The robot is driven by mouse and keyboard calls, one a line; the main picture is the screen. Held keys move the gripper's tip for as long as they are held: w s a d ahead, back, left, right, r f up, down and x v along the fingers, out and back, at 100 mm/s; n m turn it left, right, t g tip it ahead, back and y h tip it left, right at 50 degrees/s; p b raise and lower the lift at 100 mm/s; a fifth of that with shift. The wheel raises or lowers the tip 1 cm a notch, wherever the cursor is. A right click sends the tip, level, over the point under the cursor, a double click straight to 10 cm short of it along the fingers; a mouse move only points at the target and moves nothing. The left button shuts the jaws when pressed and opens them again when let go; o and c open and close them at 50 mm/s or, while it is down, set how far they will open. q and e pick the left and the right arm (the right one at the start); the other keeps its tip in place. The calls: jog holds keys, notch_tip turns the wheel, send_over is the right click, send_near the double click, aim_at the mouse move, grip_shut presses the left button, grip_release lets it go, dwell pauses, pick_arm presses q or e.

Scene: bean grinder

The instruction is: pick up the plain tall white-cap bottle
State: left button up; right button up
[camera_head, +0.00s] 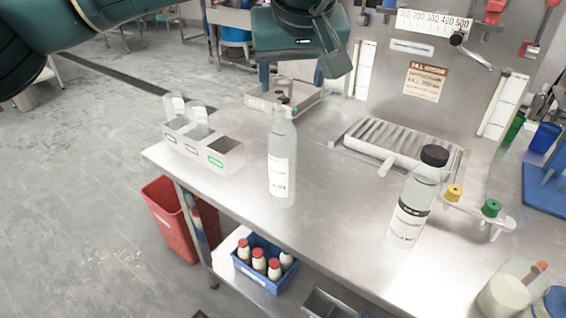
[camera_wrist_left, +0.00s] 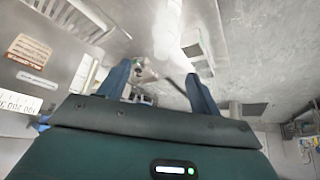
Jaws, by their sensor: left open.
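A tall clear bottle (camera_head: 282,160) with a white label stands upright near the front edge of the steel bench. Its top lies just below my left gripper, and its cap is hard to make out. My left gripper (camera_head: 292,84) is open and comes down from above at the bottle's top; I cannot tell whether they touch. In the left wrist view, a pale blurred bottle shape (camera_wrist_left: 167,32) shows beyond the open fingers (camera_wrist_left: 160,84). A second bottle (camera_head: 412,205) with a black cap and black band stands to the right. My right gripper is not in view.
A divided bin (camera_head: 222,158) stands left of the bottle. A ribbed tray (camera_head: 390,146) lies behind, and a rack with yellow and green caps (camera_head: 480,214) stands right. A blue crate (camera_head: 262,276) with red-capped bottles sits below. Bench around the clear bottle is mostly bare.

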aim_at(283, 110)
pick_arm(q)
jog(key=x, duration=0.8)
jog(key=a+p+x, duration=0.1)
jog(key=x, duration=0.3)
jog(key=shift+w, duration=0.6)
jog(key=shift+c, duration=0.3)
jog(key=c, duration=1.2)
